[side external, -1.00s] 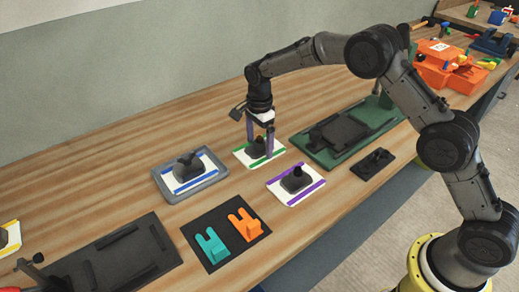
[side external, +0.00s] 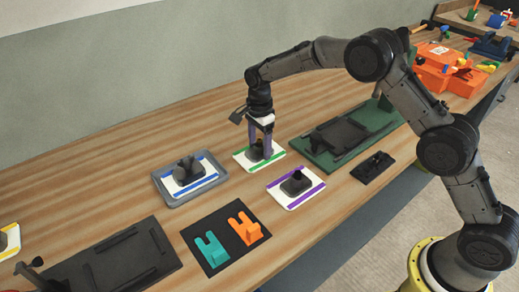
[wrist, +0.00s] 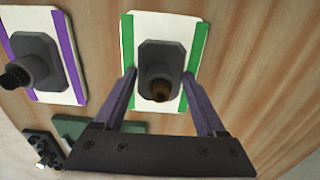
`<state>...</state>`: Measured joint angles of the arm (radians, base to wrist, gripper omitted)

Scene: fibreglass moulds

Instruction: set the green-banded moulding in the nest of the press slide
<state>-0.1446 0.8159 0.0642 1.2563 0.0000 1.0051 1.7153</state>
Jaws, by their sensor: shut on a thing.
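The green-banded moulding (side external: 279,152) is a white plate with green edge strips and a dark grey block with a knob. It lies flat on the bench and also shows in the wrist view (wrist: 142,27). My gripper (side external: 261,156) points down over it, its purple fingers shut on the grey block from two sides, as the wrist view (wrist: 159,78) shows. The plate appears to rest on the wood. The press slide appears to be the dark green base (side external: 312,153) with a black nest plate (side external: 340,131) to the right; nothing sits in the nest.
A purple-banded moulding (side external: 310,196) lies nearby in front. A blue-banded moulding (side external: 188,173) sits in a grey tray (side external: 163,191) to the left. A small black fixture (side external: 373,168) lies beside the slide. A dark mat (side external: 226,257) holds teal and orange pieces. Bare wood lies behind.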

